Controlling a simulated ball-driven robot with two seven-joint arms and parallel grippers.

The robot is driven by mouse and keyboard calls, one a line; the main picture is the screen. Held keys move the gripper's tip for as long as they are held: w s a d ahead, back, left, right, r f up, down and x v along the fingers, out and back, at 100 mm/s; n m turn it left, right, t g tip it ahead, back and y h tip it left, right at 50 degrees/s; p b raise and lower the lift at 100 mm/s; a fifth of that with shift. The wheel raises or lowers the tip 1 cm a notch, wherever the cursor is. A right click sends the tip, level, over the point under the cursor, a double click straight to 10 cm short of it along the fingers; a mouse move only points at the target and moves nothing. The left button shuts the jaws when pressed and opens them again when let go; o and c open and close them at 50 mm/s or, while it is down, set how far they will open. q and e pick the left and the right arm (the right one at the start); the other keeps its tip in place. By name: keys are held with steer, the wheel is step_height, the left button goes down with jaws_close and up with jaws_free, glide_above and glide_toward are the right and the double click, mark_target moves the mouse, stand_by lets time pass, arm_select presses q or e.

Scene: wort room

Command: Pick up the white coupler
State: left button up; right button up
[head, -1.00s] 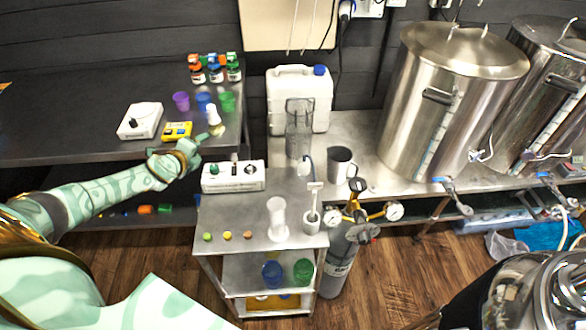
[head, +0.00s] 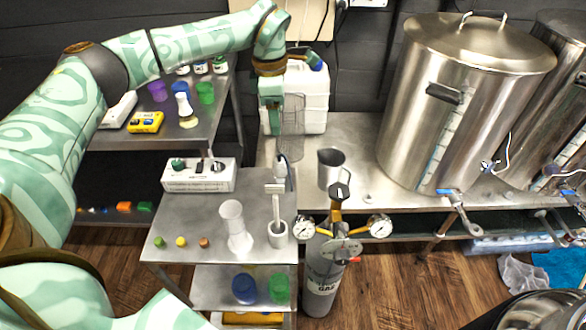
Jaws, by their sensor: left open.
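A small pale piece (head: 368,198) lies on the steel bench, right of the metal mug (head: 331,168). It may be the white coupler, but it is too small to tell. My left arm reaches across the top, and my left gripper (head: 271,127) points down, open, near the clear cylinder (head: 291,140). It is above the back of the steel cart (head: 185,228) and apart from the pale piece. Its fingertips are hard to make out. My right gripper is out of view.
A white canister (head: 312,98) is behind the gripper. A large steel kettle (head: 450,110) bounds the bench; a gas cylinder (head: 325,272) stands in front.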

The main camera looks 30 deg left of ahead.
arm_select(q)
steer(key=b, duration=0.3)
glide_above(279, 160)
steer(key=f, duration=0.9)
steer(key=shift+s+a+f, duration=0.1)
steer(key=shift+a+f, duration=0.1)
steer(key=shift+f, duration=0.1)
steer(key=f+b, duration=0.1)
steer(key=f, duration=0.3)
steer(key=f+b, duration=0.1)
steer(key=f, duration=0.1)
steer(key=shift+w+d+f+b, duration=0.15)
steer(key=shift+w+d+b, duration=0.1)
steer(key=shift+b, duration=0.1)
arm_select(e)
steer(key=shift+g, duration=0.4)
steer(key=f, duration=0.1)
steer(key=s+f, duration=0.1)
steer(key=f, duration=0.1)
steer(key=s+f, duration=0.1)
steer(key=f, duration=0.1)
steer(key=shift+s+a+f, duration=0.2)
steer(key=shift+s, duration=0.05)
arm_select(q)
steer(key=shift+s, duration=0.1)
steer(key=c, duration=1.1)
